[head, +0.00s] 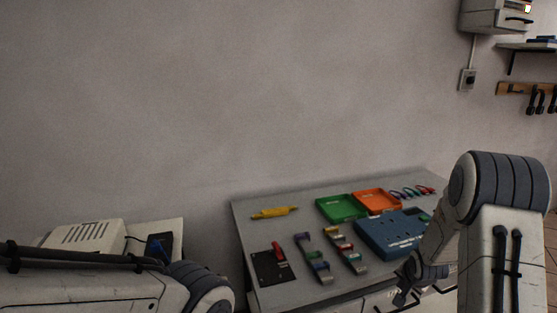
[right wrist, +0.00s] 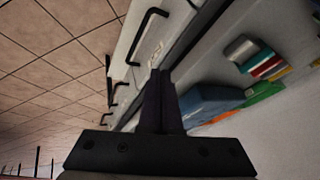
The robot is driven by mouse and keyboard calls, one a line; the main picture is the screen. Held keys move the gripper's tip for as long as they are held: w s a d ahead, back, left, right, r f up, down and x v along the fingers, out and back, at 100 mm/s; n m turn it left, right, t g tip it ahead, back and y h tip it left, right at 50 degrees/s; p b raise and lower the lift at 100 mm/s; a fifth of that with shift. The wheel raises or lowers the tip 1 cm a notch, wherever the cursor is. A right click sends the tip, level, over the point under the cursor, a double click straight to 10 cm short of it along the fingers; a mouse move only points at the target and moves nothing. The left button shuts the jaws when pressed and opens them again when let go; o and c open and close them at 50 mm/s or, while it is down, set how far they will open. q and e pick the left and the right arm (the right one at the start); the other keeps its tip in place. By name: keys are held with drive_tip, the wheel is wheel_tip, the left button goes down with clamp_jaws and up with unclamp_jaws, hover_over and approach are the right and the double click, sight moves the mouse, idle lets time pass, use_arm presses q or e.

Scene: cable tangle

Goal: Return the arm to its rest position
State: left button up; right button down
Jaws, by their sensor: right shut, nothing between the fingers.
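My right arm (head: 506,235) comes in at the right of the head view. Its gripper (head: 401,294) hangs in front of the workbench's front edge, pointing down. In the right wrist view the two dark fingers (right wrist: 160,100) lie together with nothing between them. The gripper touches no object that I can see. My left arm (head: 110,288) shows at the lower left of the head view, but its gripper is out of the picture.
The grey workbench (head: 285,207) holds a green tray (head: 341,208), an orange tray (head: 377,200), a blue box (head: 390,235), a yellow tool (head: 274,212), a black plate (head: 271,267) and racks of coloured pieces (head: 346,250). Drawer handles (right wrist: 146,35) stick out of its front. Tiled floor (right wrist: 55,45) lies clear.

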drive_tip(key=s+a+r+n+g+y, duration=0.1)
drive_tip(key=s+a+r+n, duration=0.25)
drive_tip(key=a, duration=0.45)
drive_tip(key=s+a+r+n+p, duration=0.15)
drive_tip(key=a+r, duration=0.25)
drive_tip(key=a, duration=0.4)
drive_tip(key=s+a+r+n+g+y, duration=0.1)
drive_tip(key=s+a+r+n, duration=0.25)
drive_tip(key=a, duration=0.35)
drive_tip(key=s+a+r+n+g, duration=0.2)
drive_tip(key=s+a+n, duration=0.3)
drive_tip(key=s, duration=0.6)
drive_tip(key=s+a+r+n+g+y+p, duration=0.1)
drive_tip(key=s+a+r+n, duration=0.3)
drive_tip(key=s, duration=0.8)
drive_tip(key=shift+s+a+r+n+g, duration=0.15)
drive_tip(key=shift+a+r+n+g, duration=0.3)
drive_tip(key=shift+a, duration=0.4)
